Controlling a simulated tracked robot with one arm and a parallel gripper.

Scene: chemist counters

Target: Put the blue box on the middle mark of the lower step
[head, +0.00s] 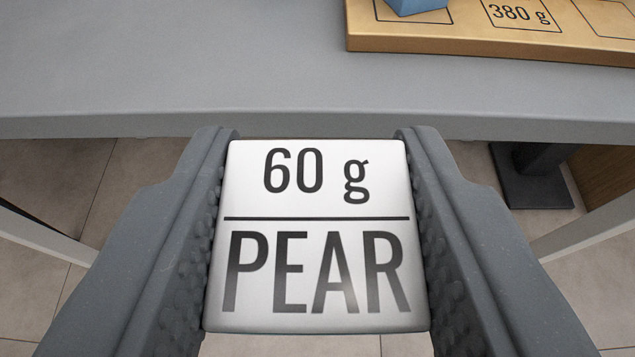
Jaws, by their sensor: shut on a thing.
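My gripper (315,235) is shut on a box (315,218) with a white top face that reads "60 g" above a line and "PEAR" below it. Its side faces are hidden, so I cannot tell their colour. It is held in front of the counter's front edge, above the floor. A wooden step (440,42) lies on the counter at the top right, cut by the frame. It bears outlined square marks; one reads "380 g" (519,14). A blue thing (418,6) stands on the mark left of it, mostly out of frame. Another mark (610,15) at the right looks bare.
The grey counter (180,60) is clear left of the step and between the step and its front edge. Below are a tiled floor (130,170), pale counter legs (585,225) and a dark foot or base (530,180) at the right.

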